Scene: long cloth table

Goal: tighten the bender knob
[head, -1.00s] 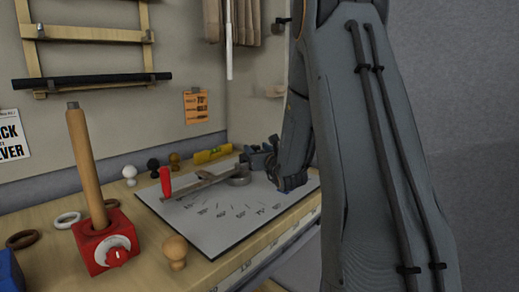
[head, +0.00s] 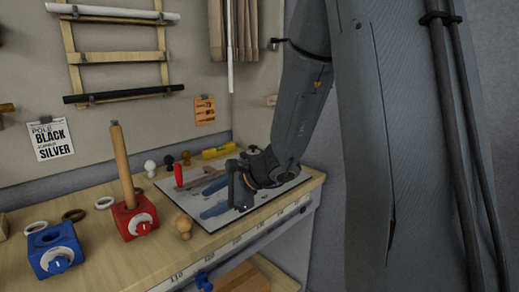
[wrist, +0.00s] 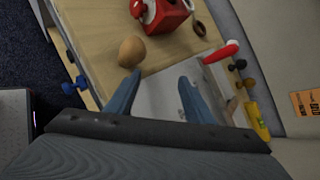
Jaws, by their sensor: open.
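The white angle board (head: 172,192) lies on the bench. The bender's red upright handle (head: 179,175) stands at its left part and also shows in the wrist view (wrist: 221,52). The rest of the bender is largely hidden behind my gripper in the head view, and I cannot make out its knob. My gripper (head: 207,198) is above the board, its two bluish fingers spread and pointing left, right of the red handle. In the wrist view the fingers (wrist: 157,93) are apart with nothing between them.
A red block (head: 137,218) with a dial holds an upright wooden pole (head: 123,165). A wooden finial (head: 184,228) stands near the front edge. A blue block (head: 55,251) is at left. Finials and a yellow level (head: 218,150) lie along the wall.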

